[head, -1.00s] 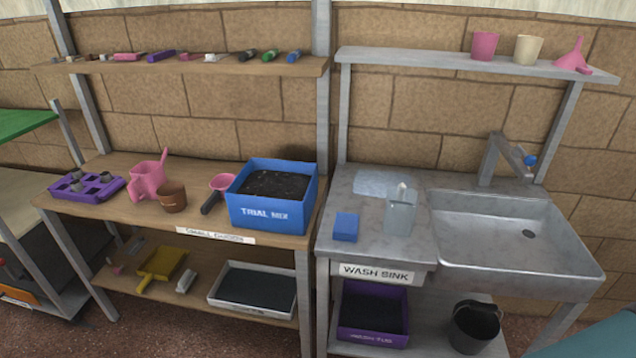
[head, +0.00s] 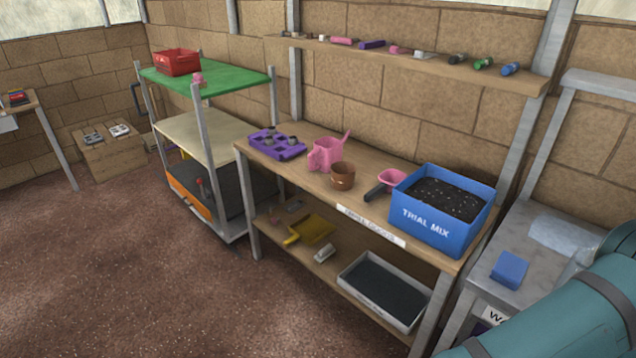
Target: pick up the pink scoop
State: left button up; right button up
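The pink scoop (head: 391,179) lies on the wooden bench (head: 300,172), with its dark handle pointing to the lower left. It is just left of the blue "TRIAL MIX" box (head: 432,226) of dark soil and right of a brown pot (head: 342,176). Nothing holds it. A large teal shape at the lower right looks like part of my arm. Neither gripper's fingers are in view.
A pink watering can (head: 325,153) and a purple tray (head: 277,146) stand further left on the bench. A shelf (head: 420,63) with small items runs above. A trolley with a green top (head: 228,83) stands left. Open floor (head: 130,270) lies in front.

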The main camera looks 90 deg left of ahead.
aim_at(388, 178)
jog(key=u, duration=2.65)
jog(key=i+j+u, duration=0.15)
jog(key=i+u, duration=0.3)
